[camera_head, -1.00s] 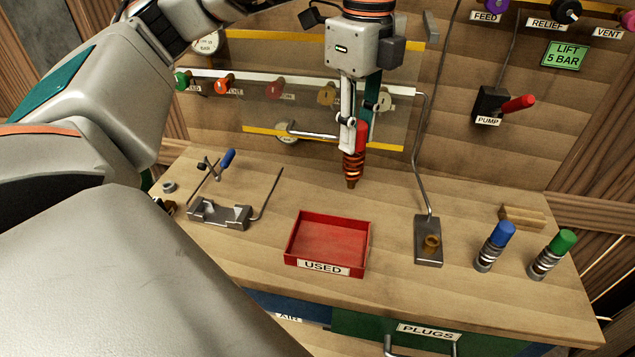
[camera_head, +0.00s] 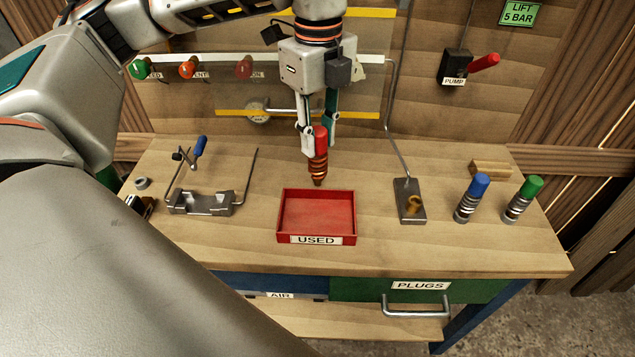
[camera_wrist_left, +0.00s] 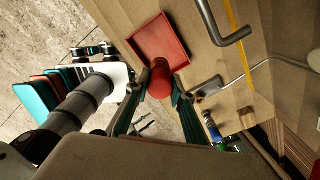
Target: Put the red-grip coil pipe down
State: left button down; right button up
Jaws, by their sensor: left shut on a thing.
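The red-grip coil pipe has a red grip (camera_head: 320,139) over a copper-coloured coil that narrows to a tip. It hangs upright from my left gripper (camera_head: 319,134), whose fingers are shut on the red grip. In the head view the tip shows just above the back edge of the red tray labelled USED (camera_head: 316,240); its height over the bench is hard to tell. In the left wrist view the red grip (camera_wrist_left: 160,82) sits between the fingers, with the tray (camera_wrist_left: 140,42) beyond it. The tray looks empty. My right gripper does not show.
A grey clamp fixture (camera_head: 200,204) stands left of the tray. A metal plate (camera_head: 410,214) with a brass ring and bent pipe stands right. Blue-topped (camera_head: 471,198) and green-topped (camera_head: 522,199) pieces stand farther right, before a wooden block (camera_head: 491,168). Bare bench surrounds the tray.

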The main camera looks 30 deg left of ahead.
pick_arm(q)
send_over(318, 185)
jog(key=f, duration=0.6)
jog(key=shift+w+a+f, duration=0.2)
jog(key=shift+w+f, duration=0.05)
jog(key=shift+f, duration=0.1)
jog(key=shift+f+p, duration=0.3)
jog(key=shift+f, duration=2.2)
jog(key=c, duration=1.7)
grip_release()
jog(key=shift+f, duration=0.1)
jog(key=shift+r, duration=0.2)
notch_tip(318, 185, up, 12)
jog(key=shift+b, duration=0.55)
